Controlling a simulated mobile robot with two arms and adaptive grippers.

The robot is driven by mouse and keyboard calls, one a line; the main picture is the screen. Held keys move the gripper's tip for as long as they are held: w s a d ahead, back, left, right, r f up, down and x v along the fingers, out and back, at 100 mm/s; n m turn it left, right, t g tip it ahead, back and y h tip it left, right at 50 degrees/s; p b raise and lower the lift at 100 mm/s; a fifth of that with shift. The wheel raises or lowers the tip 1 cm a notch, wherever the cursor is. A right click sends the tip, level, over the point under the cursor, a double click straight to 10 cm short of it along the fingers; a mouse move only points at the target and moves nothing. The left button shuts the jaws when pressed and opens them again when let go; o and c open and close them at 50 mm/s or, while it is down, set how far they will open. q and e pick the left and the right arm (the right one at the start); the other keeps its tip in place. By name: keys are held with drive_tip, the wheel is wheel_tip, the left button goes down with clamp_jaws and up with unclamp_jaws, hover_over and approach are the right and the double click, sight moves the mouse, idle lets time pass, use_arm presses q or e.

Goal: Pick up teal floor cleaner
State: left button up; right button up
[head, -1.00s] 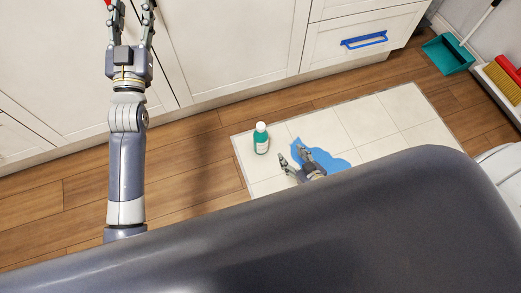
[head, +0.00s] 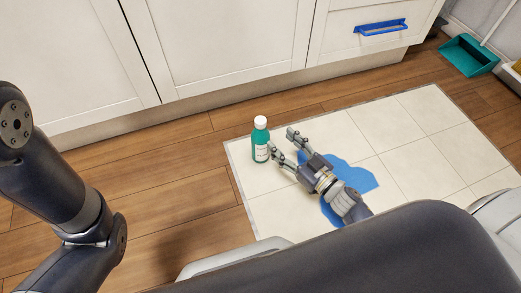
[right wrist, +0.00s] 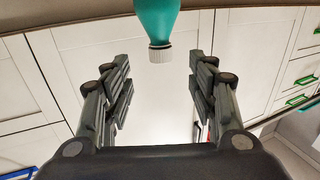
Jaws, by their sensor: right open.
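The teal floor cleaner bottle (head: 260,150) with a white cap stands upright on the pale tiled patch near its left edge. My right gripper (head: 282,140) is open and empty just to the right of the bottle, its fingers pointing up-left. One fingertip shows close against the bottle's right side; I cannot tell if it touches. In the right wrist view the bottle (right wrist: 156,18) shows upside down at the top, lined up with the gap between the spread fingers (right wrist: 160,90), clear of both. My left arm shows at the left of the head view, its gripper out of view.
A blue spill (head: 345,178) lies on the tiles beneath my right arm. White cabinets (head: 225,45) stand behind, with a blue drawer handle (head: 381,27). A teal dustpan (head: 468,55) is at the far right. Wooden floor (head: 170,170) left of the bottle is clear.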

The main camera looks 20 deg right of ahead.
sight(264, 126)
drive_tip(key=b+x, duration=0.2)
drive_tip(key=x, duration=0.3)
drive_tip(key=shift+w, duration=0.2)
drive_tip(key=b+x, duration=0.3)
drive_tip(key=shift+w+a+r, duration=0.1)
drive_tip(key=shift+w+a, duration=0.15)
drive_tip(key=shift+w, duration=0.1)
drive_tip(key=shift+w+a+r+b, duration=0.15)
drive_tip(key=shift+w+a+b, duration=0.15)
drive_tip(key=shift+w, duration=0.3)
drive_tip(key=shift+c, duration=0.3)
drive_tip(key=shift+r, duration=0.1)
clamp_jaws()
